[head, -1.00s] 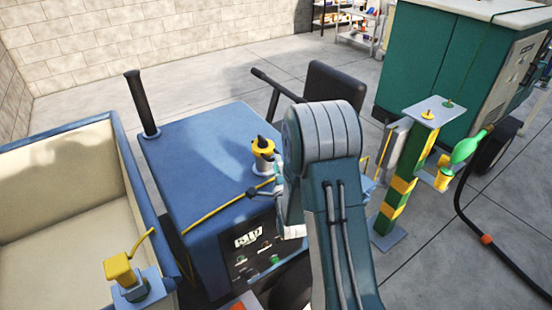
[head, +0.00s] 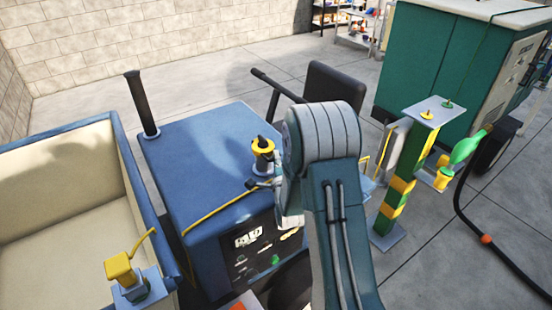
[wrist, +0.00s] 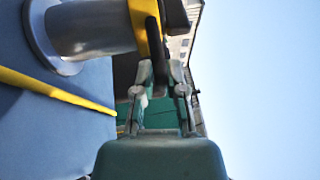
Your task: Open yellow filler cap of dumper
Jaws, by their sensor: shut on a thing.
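The yellow filler cap (head: 263,147) with a black top sits upright on a short grey neck on the dumper's blue hood (head: 205,160). In the head view my gripper (head: 262,184) is beside the neck, partly hidden by my forearm, so the grip itself is unclear there.
A yellow strip (head: 215,210) crosses the hood near the cap. A black exhaust pipe (head: 141,103) rises at the hood's far left. Another yellow fitting (head: 120,268) stands at lower left. A striped post (head: 400,190) with a green nozzle (head: 468,148) stands right.

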